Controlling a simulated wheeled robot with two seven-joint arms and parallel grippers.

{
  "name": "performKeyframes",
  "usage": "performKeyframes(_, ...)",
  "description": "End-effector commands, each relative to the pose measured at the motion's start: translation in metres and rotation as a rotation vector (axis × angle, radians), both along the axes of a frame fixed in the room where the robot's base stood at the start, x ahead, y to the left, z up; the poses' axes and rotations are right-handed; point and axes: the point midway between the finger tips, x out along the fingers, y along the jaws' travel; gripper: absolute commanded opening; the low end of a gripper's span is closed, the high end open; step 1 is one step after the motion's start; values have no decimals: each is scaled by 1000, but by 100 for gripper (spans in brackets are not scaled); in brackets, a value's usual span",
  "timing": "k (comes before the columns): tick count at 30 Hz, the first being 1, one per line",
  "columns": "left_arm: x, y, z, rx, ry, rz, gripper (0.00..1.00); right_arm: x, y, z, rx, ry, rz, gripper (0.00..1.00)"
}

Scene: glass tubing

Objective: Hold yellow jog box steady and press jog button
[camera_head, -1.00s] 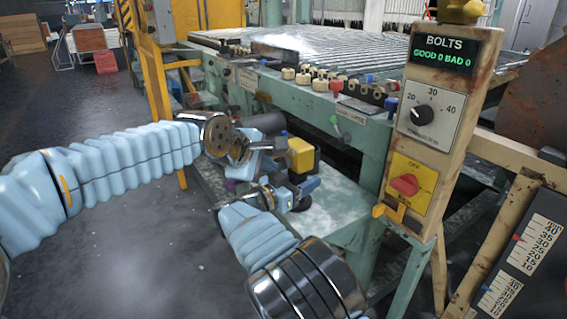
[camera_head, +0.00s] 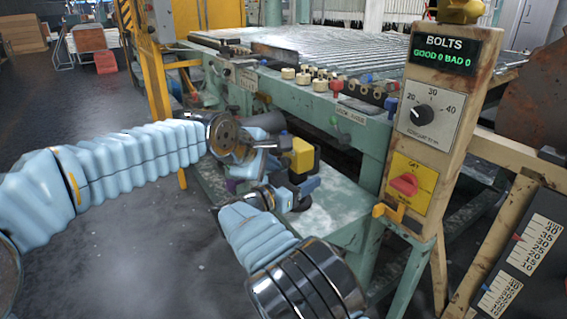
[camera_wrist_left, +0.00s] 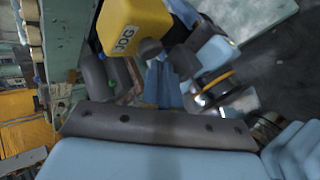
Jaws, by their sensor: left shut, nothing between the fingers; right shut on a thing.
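The yellow jog box (camera_head: 302,155) is held up in front of the green machine, with a dark part below it. In the left wrist view, the box (camera_wrist_left: 137,22) is at the top, its JOG lettering facing me. A dark round knob (camera_wrist_left: 150,47) is on or beside its lower edge. My left gripper (camera_wrist_left: 160,66) is shut and empty, its blue fingertips close below the knob; contact cannot be told. In the head view it is beside the box's left side (camera_head: 284,146). My right gripper (camera_head: 303,188) is shut at the box's lower dark part, its fingertips partly hidden.
A control post (camera_head: 441,130) with a dial and red switch stands at the right. The green machine (camera_head: 365,150) with its roller bed and row of knobs is behind the box. A green shelf (camera_head: 335,215) lies below the grippers. Open floor (camera_head: 110,255) is at the left.

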Motion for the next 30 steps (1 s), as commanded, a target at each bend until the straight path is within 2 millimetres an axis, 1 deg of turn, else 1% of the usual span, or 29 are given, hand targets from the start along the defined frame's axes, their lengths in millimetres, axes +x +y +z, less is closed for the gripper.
performKeyframes(11,0,0,0,0,0,0,0,0,0,0,0,0,0,12)
performKeyframes(30,5,-6,0,0,0,0,0,0,0,0,0,0,0,12)
